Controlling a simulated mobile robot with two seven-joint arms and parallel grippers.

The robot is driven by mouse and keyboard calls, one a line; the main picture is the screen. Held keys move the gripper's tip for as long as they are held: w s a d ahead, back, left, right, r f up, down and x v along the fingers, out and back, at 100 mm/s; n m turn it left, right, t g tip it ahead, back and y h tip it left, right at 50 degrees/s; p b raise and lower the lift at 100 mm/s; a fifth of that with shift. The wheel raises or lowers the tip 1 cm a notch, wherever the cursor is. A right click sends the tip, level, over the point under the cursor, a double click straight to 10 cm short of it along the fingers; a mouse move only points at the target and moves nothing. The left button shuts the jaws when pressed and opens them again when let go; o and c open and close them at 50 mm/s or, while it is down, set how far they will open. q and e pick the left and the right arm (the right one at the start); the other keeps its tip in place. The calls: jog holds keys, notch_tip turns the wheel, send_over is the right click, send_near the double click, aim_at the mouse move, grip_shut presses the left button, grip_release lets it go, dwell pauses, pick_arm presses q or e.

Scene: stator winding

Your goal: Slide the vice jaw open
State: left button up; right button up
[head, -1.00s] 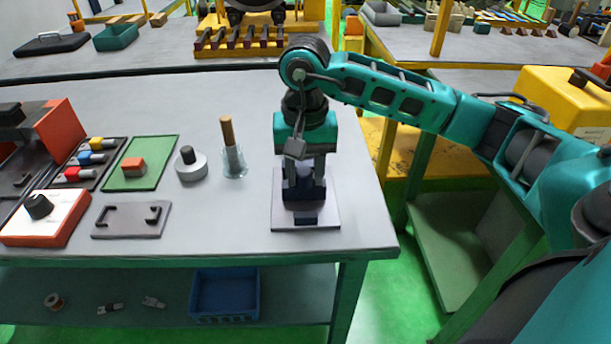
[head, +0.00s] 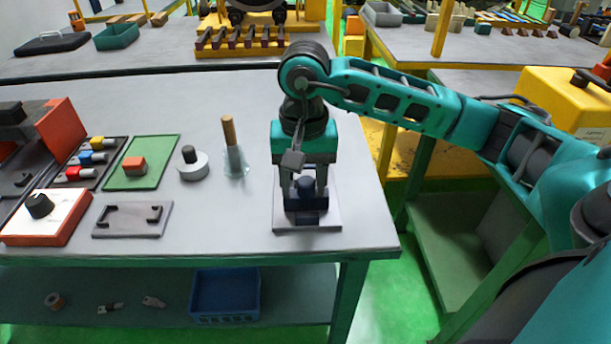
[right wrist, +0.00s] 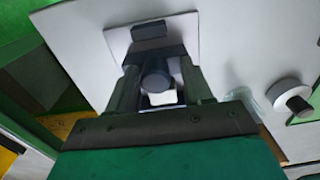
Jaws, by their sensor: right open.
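The dark blue vice (head: 306,204) stands on a light grey base plate (head: 329,219) near the table's front right corner. My right gripper (head: 304,188) points down over it, open, with one finger on each side of the vice's upper part. In the right wrist view the vice's round dark part (right wrist: 156,76) sits between the fingers of the right gripper (right wrist: 158,88), with a dark block (right wrist: 149,31) beyond on the plate. I cannot tell whether the fingers touch the vice, and the gripper hides part of it. My left gripper is not in view.
Left of the vice stand a clear holder with a wooden-handled tool (head: 235,160), a grey round piece with a black knob (head: 193,165), a green mat (head: 155,176) and a dark grey plate (head: 132,220). A blue bin (head: 225,295) is on the lower shelf. The table's right edge is close.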

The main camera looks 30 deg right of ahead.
aim_at(306, 180)
jog(key=shift+s+d+f, duration=0.2)
jog(key=shift+f, duration=0.1)
jog(key=shift+d+r+p, duration=0.15)
jog(key=shift+r+p, duration=0.45)
jog(key=shift+r, duration=0.25)
jog(key=shift+w+r+p, duration=0.15)
jog(key=shift+r+p, duration=1.15)
jog(key=shift+r, duration=1)
